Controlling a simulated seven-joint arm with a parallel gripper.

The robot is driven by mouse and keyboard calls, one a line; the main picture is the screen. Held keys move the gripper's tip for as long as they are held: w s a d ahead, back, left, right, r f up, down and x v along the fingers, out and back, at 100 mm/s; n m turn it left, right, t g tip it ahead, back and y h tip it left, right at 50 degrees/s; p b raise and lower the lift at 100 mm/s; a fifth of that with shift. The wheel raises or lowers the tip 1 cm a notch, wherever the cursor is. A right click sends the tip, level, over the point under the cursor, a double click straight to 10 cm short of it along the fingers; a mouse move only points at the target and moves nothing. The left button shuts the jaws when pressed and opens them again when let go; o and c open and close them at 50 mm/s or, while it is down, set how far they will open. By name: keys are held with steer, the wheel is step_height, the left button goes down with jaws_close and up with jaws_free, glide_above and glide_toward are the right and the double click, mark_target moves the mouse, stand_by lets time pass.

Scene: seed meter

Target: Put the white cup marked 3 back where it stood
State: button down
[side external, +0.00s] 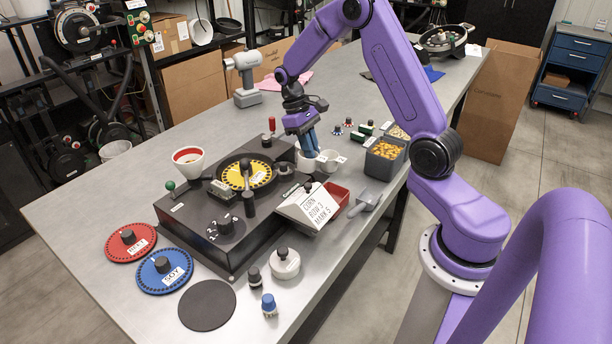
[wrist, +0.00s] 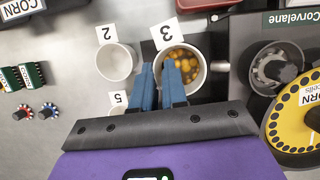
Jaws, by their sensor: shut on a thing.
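The white cup marked 3 (wrist: 203,72) holds yellow corn kernels and is under my gripper in the wrist view. My gripper (wrist: 160,72) has its blue fingers shut on the left side of this cup's rim. The tag with 3 stands at the cup's far side. In the side view my gripper (side external: 310,152) points down beside the black machine, over the white cups. I cannot tell whether the cup touches the surface.
The empty white cup marked 2 (wrist: 116,62) stands just left. The black machine (side external: 190,222) with a yellow plate (side external: 262,177) is close. A grey bin of corn (side external: 384,165) stands right.

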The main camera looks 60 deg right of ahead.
steer(key=shift+r, duration=0.1)
steer(key=shift+r, duration=1.4)
step_height(320, 180, up, 15)
steer(key=w+d+m+t+y, duration=0.3)
steer(key=w+m, duration=0.4)
steer(key=m, duration=0.6)
steer(key=w+d+m+t+y, duration=0.2)
steer(key=w+d+m+t, duration=0.15)
steer(key=w+m, duration=0.6)
steer(key=s+f+m, duration=0.1)
steer(key=f, duration=0.6)
steer(key=f+m, duration=0.1)
steer(key=f, duration=0.6)
steer(key=s+f+m, duration=0.1)
steer(key=f, duration=0.6)
steer(key=shift+s+d+f+g, duration=0.3)
steer(key=shift+f+g, duration=0.05)
